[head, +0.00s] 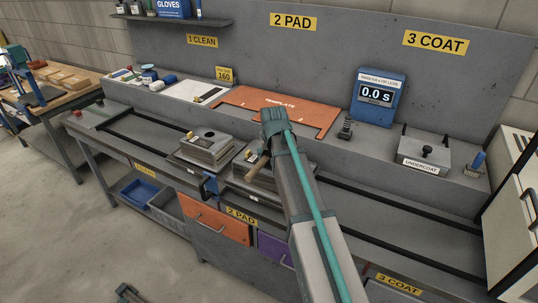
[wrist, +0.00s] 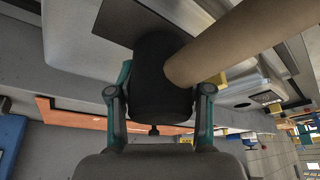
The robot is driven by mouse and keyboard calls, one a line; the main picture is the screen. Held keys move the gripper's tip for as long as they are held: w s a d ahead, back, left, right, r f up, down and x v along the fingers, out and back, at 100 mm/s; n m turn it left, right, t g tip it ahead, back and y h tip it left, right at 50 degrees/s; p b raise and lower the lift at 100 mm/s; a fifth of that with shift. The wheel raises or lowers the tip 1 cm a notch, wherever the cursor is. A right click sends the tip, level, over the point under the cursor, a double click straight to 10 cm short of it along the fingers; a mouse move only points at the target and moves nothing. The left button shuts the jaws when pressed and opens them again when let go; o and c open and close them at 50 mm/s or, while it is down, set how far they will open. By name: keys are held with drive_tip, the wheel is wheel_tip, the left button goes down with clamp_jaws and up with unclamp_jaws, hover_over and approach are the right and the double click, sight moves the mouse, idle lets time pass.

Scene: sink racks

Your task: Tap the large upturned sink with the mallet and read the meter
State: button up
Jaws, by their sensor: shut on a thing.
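The mallet shows in the wrist view with a black head (wrist: 160,85) and a thick tan handle (wrist: 225,48). My gripper (wrist: 160,100) has its fingers on both sides of the black head and is shut on it. In the head view my arm hides the gripper; the handle's end (head: 254,168) pokes out left of it. One upturned grey sink (head: 208,148) sits on the bench rails. Another sink (head: 240,177) lies beside it, mostly hidden by my arm. I cannot tell whether the mallet touches it. The blue meter (head: 377,96) reads 0.0 s.
An orange template board (head: 235,97) lies on the back ledge. A small dark stand (head: 345,128) and a grey undercoat box (head: 425,153) are further right. A brush (head: 477,162) stands at the ledge's right end. The rails to the right are clear.

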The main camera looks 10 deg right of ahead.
drive_tip(key=shift+f, duration=0.4)
idle(1.3)
drive_tip(key=shift+r+p, duration=2.05)
drive_tip(key=shift+r, duration=1.5)
drive_tip(key=s+f+b, duration=0.3)
drive_tip(key=s+b, duration=0.1)
drive_tip(key=s, duration=0.8)
drive_tip(key=shift+s+f, duration=0.3)
drive_tip(key=shift+f, duration=0.1)
